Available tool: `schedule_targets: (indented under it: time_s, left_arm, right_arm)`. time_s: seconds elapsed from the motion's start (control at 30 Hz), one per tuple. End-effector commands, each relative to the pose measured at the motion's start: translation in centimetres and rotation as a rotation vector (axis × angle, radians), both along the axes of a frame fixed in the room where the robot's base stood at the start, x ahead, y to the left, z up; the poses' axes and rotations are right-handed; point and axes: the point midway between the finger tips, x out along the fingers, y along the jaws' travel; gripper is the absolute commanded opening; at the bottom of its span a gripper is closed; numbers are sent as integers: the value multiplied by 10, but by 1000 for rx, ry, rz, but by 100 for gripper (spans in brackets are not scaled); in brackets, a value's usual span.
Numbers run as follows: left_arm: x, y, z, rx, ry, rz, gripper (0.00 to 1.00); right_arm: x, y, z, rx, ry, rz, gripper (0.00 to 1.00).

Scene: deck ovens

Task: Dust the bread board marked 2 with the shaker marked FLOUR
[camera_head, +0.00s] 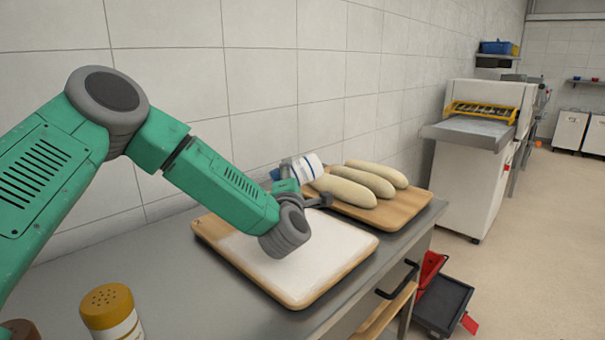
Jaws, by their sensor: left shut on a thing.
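My left gripper (298,184) is shut on a white shaker (303,168) with blue bands. The shaker is tilted well over, held above the counter near the wall, by the back edge of the near board. No FLOUR lettering can be read on it. The near bread board (289,300) is wooden, with a broad white layer over its top; my left wrist covers part of it. A second wooden board (392,223) behind it carries several pale dough loaves (343,190). I cannot read a number on either board. My right gripper is out of view.
A shaker with a mustard-yellow lid (107,306) stands at the front left of the grey counter (165,262), beside a partly cut-off brown lid (20,330). The tiled wall is close behind.

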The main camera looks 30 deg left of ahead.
Motion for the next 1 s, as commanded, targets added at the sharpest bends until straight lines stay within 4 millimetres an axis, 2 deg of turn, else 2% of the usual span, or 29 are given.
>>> schedule_targets:
  time_s: [0.2, 0.67, 1.0]
  left_arm:
    - [-14, 27, 1, -5, 0, 4, 14]
    - [-43, 61, 4, 1, -1, 3, 14]
    - [-65, 96, 2, -3, 0, 4, 14]
  right_arm:
    - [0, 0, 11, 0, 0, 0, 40]
    - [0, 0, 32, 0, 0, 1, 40]
    - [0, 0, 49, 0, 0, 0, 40]
